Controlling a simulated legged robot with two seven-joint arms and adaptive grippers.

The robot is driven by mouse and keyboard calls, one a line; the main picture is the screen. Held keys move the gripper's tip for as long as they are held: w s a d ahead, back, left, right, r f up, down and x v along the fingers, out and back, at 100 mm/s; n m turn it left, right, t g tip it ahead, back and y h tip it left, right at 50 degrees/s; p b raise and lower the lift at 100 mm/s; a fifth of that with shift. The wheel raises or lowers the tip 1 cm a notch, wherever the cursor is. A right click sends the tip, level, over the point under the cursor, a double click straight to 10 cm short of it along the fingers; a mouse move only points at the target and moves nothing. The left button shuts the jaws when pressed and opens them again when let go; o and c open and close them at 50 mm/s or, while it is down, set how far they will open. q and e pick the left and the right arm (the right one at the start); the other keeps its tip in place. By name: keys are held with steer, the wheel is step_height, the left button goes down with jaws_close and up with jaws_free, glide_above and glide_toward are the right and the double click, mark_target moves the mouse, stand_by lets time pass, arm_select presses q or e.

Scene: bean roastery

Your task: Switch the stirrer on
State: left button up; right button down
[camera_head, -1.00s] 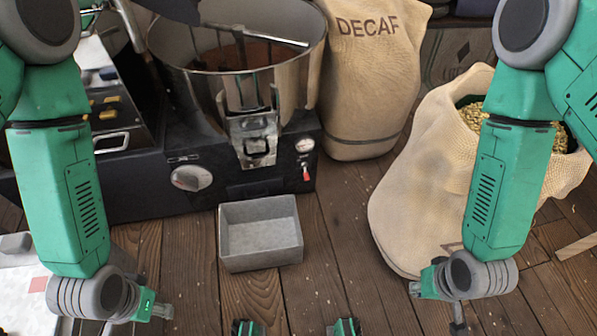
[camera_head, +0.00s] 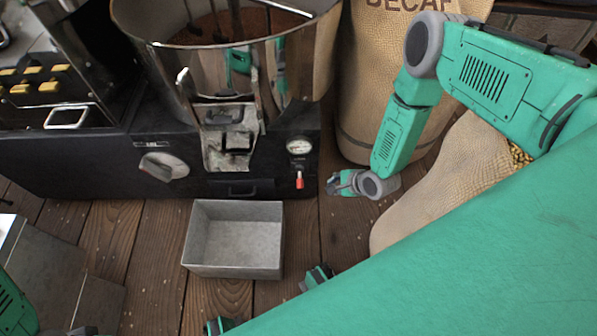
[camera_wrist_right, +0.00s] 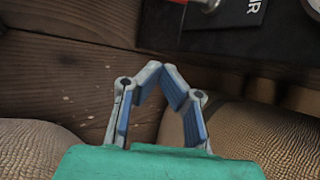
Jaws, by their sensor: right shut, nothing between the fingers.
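The stirrer switch (camera_head: 299,180) is a small red-tipped lever on the front of the black machine base, below a round gauge, in the head view. In the right wrist view a red part (camera_wrist_right: 207,4) shows at the top edge beside a black label (camera_wrist_right: 235,10). My right gripper (camera_head: 333,184) is shut and empty, just right of the switch and apart from it. Its fingers (camera_wrist_right: 163,72) meet at their tips in the wrist view. Of my left gripper (camera_head: 86,330), only a small part shows at the bottom edge.
A steel pan (camera_head: 160,45) stands on the machine base (camera_head: 75,168), with a grey knob (camera_head: 164,166) at its left. An empty metal box (camera_head: 232,270) sits on the floor in front. A DECAF sack (camera_head: 372,80) and an open sack (camera_head: 445,180) stand at right.

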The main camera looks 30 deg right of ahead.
mark_target(300, 179)
arm_select(q)
steer(key=f+b, duration=0.5)
steer(key=shift+a+f, duration=0.2)
steer(key=shift+a, duration=0.05)
arm_select(e)
steer(key=w+a+f, duration=0.5)
steer(key=shift+w+a+f, duration=0.15)
steer(key=shift+w, duration=0.25)
arm_select(q)
steer(key=shift+a, duration=0.1)
arm_select(e)
steer(key=shift+a, duration=0.15)
